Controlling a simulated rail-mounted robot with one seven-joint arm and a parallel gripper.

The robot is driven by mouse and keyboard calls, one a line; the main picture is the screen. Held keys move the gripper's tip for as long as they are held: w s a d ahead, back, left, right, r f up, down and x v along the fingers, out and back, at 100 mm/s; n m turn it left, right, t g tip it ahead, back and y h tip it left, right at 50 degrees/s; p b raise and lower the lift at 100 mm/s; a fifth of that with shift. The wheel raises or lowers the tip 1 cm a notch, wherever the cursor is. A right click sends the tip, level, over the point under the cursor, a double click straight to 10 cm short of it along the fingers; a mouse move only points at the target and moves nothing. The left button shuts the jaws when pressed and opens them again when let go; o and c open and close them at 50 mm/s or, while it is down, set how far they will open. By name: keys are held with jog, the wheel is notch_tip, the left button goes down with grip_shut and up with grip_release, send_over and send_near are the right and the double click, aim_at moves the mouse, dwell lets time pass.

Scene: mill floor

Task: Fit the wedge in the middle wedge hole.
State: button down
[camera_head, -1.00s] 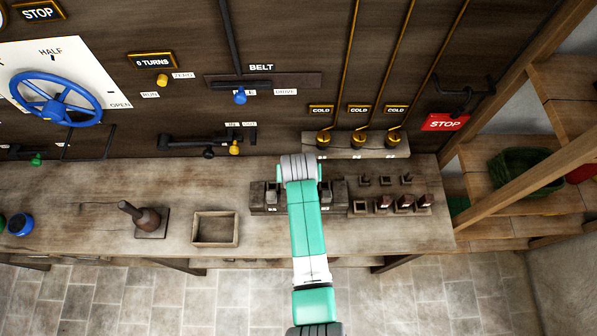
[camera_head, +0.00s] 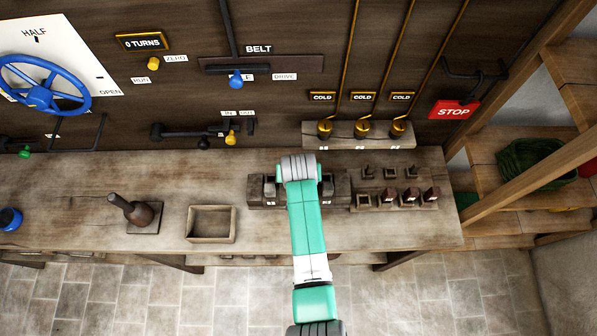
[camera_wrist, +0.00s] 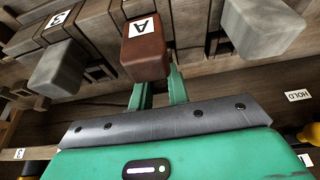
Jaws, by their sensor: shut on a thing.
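A red-brown wedge (camera_wrist: 145,52) with a white label A shows in the wrist view. My gripper (camera_wrist: 158,82) is shut on it, with green fingers at its lower end. The wedge is between two grey blocks, left (camera_wrist: 57,68) and right (camera_wrist: 262,25), close to the dark wooden block. I cannot tell how deep it sits in a hole. In the head view the dark wedge block (camera_head: 342,190) stands on the bench. My arm covers its middle, so the middle hole, the held wedge and my fingertips are hidden there.
To the right, a rack (camera_head: 395,205) holds several small pieces, some red-brown. An open wooden tray (camera_head: 212,238) and a mallet-like tool (camera_head: 140,212) stand to the left. Oil cups (camera_head: 362,128) with COLD labels sit behind. Bare bench (camera_head: 70,200) lies at far left.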

jog(key=shift+f, duration=0.15)
jog(key=c, duration=1.6)
grip_release()
jog(key=o, duration=0.3)
jog(key=shift+a, duration=0.2)
jog(key=shift+o, duration=0.2)
jog(key=shift+s+f, duration=0.1)
jog(key=shift+d, duration=0.15)
jog(key=v, duration=0.8)
jog(key=shift+a+p, duration=0.2)
jog(key=shift+p, duration=0.25)
jog(key=shift+w+r, duration=0.2)
